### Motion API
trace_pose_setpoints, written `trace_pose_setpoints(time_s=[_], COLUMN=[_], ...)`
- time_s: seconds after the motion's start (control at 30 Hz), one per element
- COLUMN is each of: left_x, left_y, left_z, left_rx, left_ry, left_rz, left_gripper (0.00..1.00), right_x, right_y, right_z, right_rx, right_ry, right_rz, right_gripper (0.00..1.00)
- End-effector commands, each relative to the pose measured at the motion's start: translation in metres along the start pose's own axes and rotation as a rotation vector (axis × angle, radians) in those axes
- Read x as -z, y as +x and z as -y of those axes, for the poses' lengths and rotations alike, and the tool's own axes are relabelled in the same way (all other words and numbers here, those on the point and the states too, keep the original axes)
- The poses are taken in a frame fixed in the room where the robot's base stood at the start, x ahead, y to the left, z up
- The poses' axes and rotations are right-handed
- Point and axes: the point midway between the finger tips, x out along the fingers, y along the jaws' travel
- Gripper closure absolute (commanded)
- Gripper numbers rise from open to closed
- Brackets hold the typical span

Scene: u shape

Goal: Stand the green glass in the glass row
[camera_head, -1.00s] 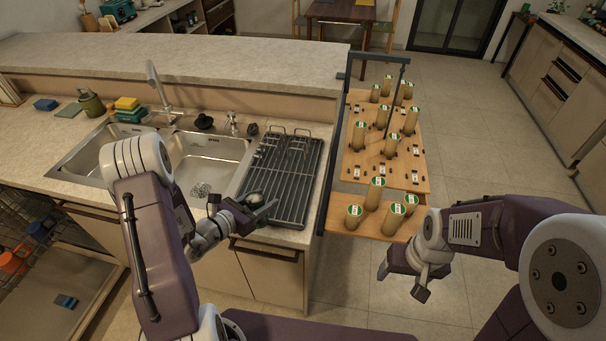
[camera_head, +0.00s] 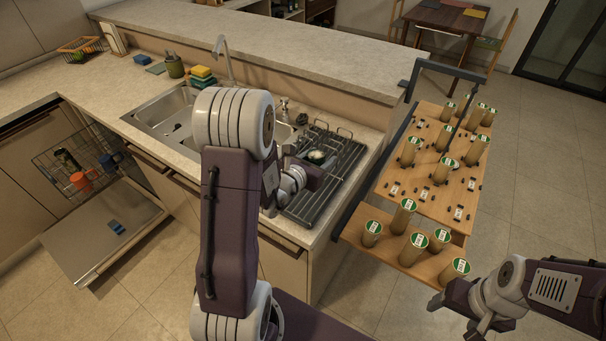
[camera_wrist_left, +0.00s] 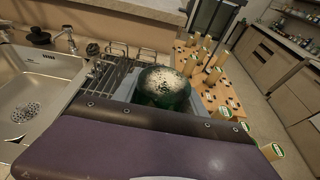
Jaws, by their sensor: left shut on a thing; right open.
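The green glass (camera_wrist_left: 163,88) is in the left wrist view, with its round top towards the camera and its lower part hidden by my wrist. It also shows small in the head view (camera_head: 316,156), over the dark slatted rack (camera_head: 345,172) on the counter. My left gripper (camera_head: 309,168) is shut on the glass; my arm partly hides it in the head view. I cannot tell whether the glass touches the rack. My right gripper (camera_head: 462,314) is open and empty at the lower right, in front of the wooden tiered stand. I cannot tell which place is the glass row.
The wooden tiered stand (camera_head: 434,190) right of the counter holds several tan cylinders with green-and-white tops. The sink (camera_head: 160,112) lies left of the rack. An open dishwasher (camera_head: 110,225) at the left has an orange mug (camera_head: 80,180) in its basket. Floor is clear around the stand.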

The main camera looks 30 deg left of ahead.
Motion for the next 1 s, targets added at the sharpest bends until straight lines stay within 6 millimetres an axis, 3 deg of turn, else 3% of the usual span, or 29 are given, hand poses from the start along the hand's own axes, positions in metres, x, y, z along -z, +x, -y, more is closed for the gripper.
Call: trace_pose_setpoints(time_s=[0.5,0.67,0.9,1.0], left_x=[0.038,0.042,0.076,0.08], left_y=[0.051,0.054,0.064,0.066], left_z=[-0.082,-0.085,-0.085,-0.085], left_rx=[-0.002,0.001,0.0,0.0], left_ry=[-0.001,0.0,-0.003,0.0], left_rz=[-0.001,0.0,-0.003,0.0], left_gripper=[1.0,1.0,1.0,1.0], right_x=[0.002,0.002,0.003,0.003], right_y=[-0.02,-0.02,-0.027,-0.027], right_z=[0.0,0.0,0.001,0.001], right_rx=[0.0,0.0,0.0,0.0], right_ry=[0.0,0.0,0.0,0.0], right_rz=[-0.001,-0.001,-0.001,-0.001], right_gripper=[0.28,0.28,0.28,0.28])
